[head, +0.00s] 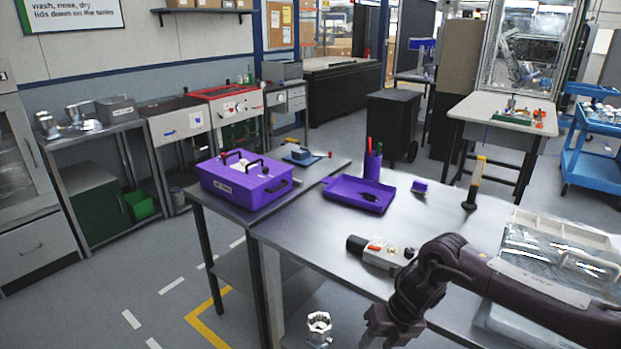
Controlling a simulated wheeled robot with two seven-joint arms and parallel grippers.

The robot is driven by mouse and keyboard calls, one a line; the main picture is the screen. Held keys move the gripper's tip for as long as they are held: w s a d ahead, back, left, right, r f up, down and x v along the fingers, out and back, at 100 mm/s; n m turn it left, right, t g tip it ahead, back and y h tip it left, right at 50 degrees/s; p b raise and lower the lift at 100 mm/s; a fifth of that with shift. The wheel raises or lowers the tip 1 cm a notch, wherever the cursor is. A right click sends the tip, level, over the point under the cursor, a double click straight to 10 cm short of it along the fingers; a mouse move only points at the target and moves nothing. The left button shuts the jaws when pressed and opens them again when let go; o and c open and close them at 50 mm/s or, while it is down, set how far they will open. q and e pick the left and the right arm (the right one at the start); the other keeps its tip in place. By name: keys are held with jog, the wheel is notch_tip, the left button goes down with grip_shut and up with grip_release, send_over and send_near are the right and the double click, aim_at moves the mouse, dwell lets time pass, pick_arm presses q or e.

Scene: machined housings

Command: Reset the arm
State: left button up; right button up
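My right arm comes in from the right over the front of the metal table (300,228). Its gripper (385,328) points down at the bottom edge of the picture, by the table's front edge. The fingertips are cut off or too dark to read, so I cannot tell whether it is open or shut. A silver machined housing (319,328) shows just left of this gripper, with a visible gap between them. What supports the housing is cut off. My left arm and gripper are not in view.
The table holds a purple tray (358,196), a purple pen cup (372,165), a grey-white device (380,255), a yellow-and-black upright tool (475,183) and a clear-lidded case (560,250) at right. A purple box (245,185) stands on the left side table. Floor at left is open.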

jog(key=w+a+f+m+t+y, duration=0.35)
jog(key=a+f+m, duration=0.55)
jog(key=f+m, duration=0.4)
jog(key=s+d+f+m+t, duration=0.15)
jog(key=s+f+m, duration=0.25)
jog(key=f, duration=0.4)
jog(key=s+d+f+m, duration=0.3)
jog(key=s+f+m, duration=0.15)
jog(key=f, duration=0.35)
jog(key=s+d+f+m+g+h, duration=0.1)
jog(key=s+d+f+m+h, duration=0.45)
jog(key=s+f, duration=0.65)
jog(key=s+d+f+m+g, duration=0.1)
jog(key=s+d+f+m, duration=0.1)
jog(key=s, duration=0.6)
jog(key=s+d+f+m+g+h, duration=0.1)
jog(key=s+d+f+m, duration=0.1)
jog(key=s, duration=0.7)
jog(key=s+d+f+m+g, duration=0.1)
jog(key=s+d+f+m, duration=0.1)
jog(key=s, duration=0.7)
jog(key=shift+s+d+f+m+g, duration=0.25)
jog(key=shift+d+f+m+g, duration=0.15)
jog(key=shift+d+m, duration=0.45)
jog(key=shift+a, duration=0.1)
